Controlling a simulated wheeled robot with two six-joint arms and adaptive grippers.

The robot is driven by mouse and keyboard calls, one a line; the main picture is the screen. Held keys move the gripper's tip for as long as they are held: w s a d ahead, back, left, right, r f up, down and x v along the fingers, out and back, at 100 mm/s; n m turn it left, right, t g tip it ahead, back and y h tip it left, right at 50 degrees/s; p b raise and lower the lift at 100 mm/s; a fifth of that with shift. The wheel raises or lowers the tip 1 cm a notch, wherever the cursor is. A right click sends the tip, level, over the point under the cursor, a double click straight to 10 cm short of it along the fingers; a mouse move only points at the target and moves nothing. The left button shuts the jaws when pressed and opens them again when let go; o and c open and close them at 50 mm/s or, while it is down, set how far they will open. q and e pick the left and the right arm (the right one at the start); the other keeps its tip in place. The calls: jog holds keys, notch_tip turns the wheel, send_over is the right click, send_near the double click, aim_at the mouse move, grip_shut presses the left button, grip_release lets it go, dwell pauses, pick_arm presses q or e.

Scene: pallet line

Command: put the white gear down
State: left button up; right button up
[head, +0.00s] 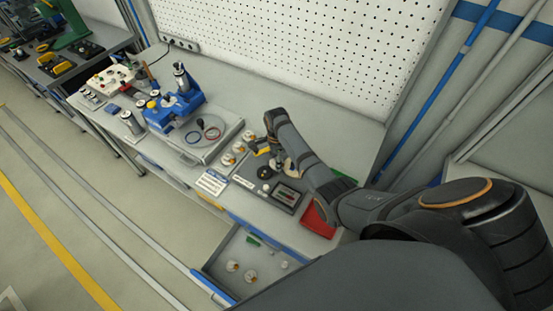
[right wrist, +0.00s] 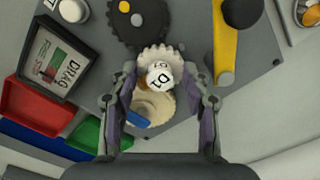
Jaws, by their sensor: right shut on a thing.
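In the right wrist view, a white toothed gear (right wrist: 160,56) with a lettered white hub sits between the fingertips of my right gripper (right wrist: 163,80). The gripper is shut on this gear, over a grey board (right wrist: 258,62). A cream toothed part (right wrist: 158,107) shows just below the hub, partly hidden, with a blue piece at its left edge; I cannot tell whether it touches the gear. In the head view, my right arm reaches in from the right over the bench and hides most of the gripper. My left gripper is not in view.
A dark gear (right wrist: 140,18) and a yellow bar (right wrist: 225,42) lie near the held gear. Red (right wrist: 38,103), blue and green bins stand to the left. A blue machine (head: 172,110) is farther left on the bench. An open drawer (head: 212,266) holds several small parts.

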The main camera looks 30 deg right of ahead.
jog(key=shift+w+f, duration=0.1)
jog(key=shift+f, duration=0.35)
jog(key=o, duration=1.1)
jog(key=shift+r, duration=0.1)
notch_tip(320, 180, up, 13)
jog(key=b, duration=0.1)
